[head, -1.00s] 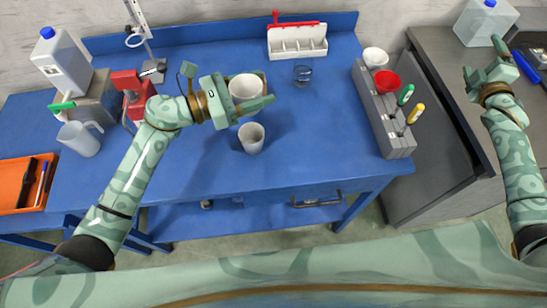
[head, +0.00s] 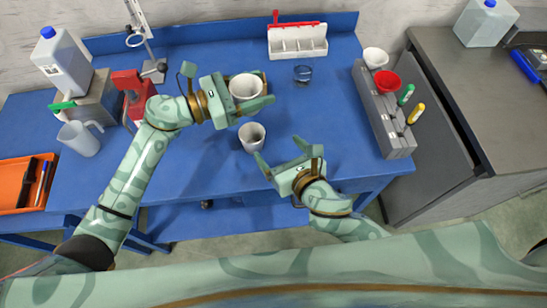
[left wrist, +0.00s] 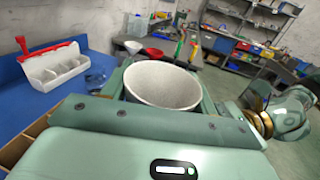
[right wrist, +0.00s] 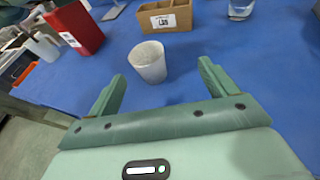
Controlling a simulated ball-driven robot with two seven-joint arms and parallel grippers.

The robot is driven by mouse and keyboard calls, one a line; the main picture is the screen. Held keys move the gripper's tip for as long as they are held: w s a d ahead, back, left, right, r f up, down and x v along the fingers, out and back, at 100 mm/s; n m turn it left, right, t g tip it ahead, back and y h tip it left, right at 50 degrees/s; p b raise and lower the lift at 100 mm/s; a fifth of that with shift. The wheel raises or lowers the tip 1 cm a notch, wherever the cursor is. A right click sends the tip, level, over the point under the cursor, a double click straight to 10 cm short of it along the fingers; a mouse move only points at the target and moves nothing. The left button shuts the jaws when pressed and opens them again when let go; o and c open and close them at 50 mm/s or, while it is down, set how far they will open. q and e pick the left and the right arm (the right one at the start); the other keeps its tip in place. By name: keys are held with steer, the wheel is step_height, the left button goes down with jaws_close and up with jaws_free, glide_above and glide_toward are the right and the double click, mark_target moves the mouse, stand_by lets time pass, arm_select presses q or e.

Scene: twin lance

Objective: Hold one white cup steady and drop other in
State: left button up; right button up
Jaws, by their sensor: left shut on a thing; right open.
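One white cup (head: 246,88) is between the fingers of my left gripper (head: 250,96), which is shut on it above the blue table. It looks upright with its open rim upward, and it also shows in the left wrist view (left wrist: 162,84). The other white cup (head: 252,138) stands on the table, in front of the held cup. My right gripper (head: 281,155) is open and empty, to the right of and nearer than the standing cup. In the right wrist view the standing cup (right wrist: 148,64) is ahead of the open fingers, apart from them.
A wooden box (right wrist: 166,18) with a label lies behind the standing cup, partly hidden by my left gripper in the head view. A glass (head: 303,74) and a white divided tray (head: 297,42) stand farther back. A grey rack (head: 384,115) is at right. The table's front right is clear.

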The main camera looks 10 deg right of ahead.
mark_target(247, 129)
steer(key=shift+n, duration=0.3)
steer(key=w+a+f, duration=0.1)
steer(key=w+a, duration=0.1)
steer(key=w, duration=0.1)
steer(key=w+a+f, duration=0.3)
steer(key=w+a, duration=0.1)
steer(key=w, duration=0.1)
steer(key=shift+w+a+f, duration=0.15)
steer(key=shift+w, duration=0.15)
steer(key=c, duration=1)
